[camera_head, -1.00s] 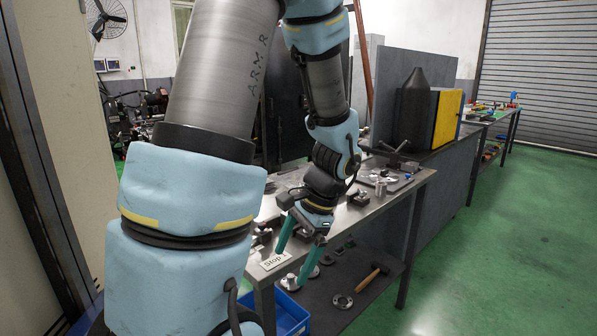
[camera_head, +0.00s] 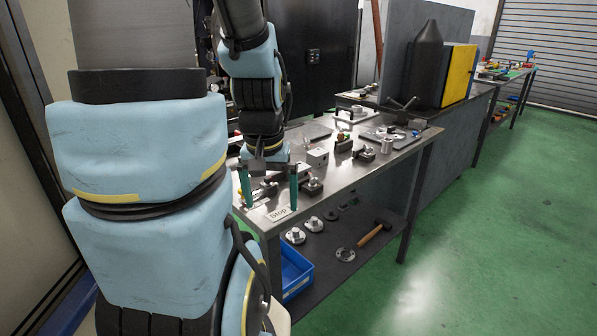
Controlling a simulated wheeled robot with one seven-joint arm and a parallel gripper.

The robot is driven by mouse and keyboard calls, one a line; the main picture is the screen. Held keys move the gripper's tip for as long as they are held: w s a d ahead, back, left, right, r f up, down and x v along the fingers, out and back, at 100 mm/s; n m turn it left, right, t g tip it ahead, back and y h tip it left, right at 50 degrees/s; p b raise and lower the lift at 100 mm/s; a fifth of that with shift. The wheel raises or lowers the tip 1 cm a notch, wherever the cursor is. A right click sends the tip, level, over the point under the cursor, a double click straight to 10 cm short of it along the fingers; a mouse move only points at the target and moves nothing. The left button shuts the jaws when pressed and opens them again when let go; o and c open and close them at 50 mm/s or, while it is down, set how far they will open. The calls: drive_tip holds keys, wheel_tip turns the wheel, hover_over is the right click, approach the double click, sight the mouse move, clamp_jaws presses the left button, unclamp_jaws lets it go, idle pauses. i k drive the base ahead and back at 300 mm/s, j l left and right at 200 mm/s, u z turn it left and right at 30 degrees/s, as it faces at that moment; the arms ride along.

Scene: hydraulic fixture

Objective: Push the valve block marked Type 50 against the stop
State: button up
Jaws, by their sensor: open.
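My gripper (camera_head: 270,198) points down over the near left end of the steel bench (camera_head: 388,178), its two teal fingers spread wide with a gap between them. A white label reading "Stop" (camera_head: 279,213) lies at the bench's near corner, just in front of the fingers. Small metal blocks stand around the gripper: a dark one (camera_head: 312,187) just right of the right finger and a grey one (camera_head: 318,156) further back. Parts between and behind the fingers are partly hidden. No "Type 50" mark is legible, so I cannot tell which block carries it.
More fixture parts, a small clamp block (camera_head: 364,154) and a flat plate (camera_head: 382,133), stand farther back on the bench. The lower shelf holds a hammer (camera_head: 374,233), round flanges (camera_head: 345,254) and a blue bin (camera_head: 296,270). Green floor is clear to the right.

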sight(303, 169)
drive_tip(key=i+j, duration=0.1)
drive_tip(key=j, duration=0.3)
drive_tip(key=i+j, duration=0.1)
drive_tip(key=j, duration=0.35)
drive_tip(key=i+j+z, duration=0.1)
drive_tip(key=j, duration=0.3)
drive_tip(key=i+j, duration=0.2)
drive_tip(key=i, duration=0.3)
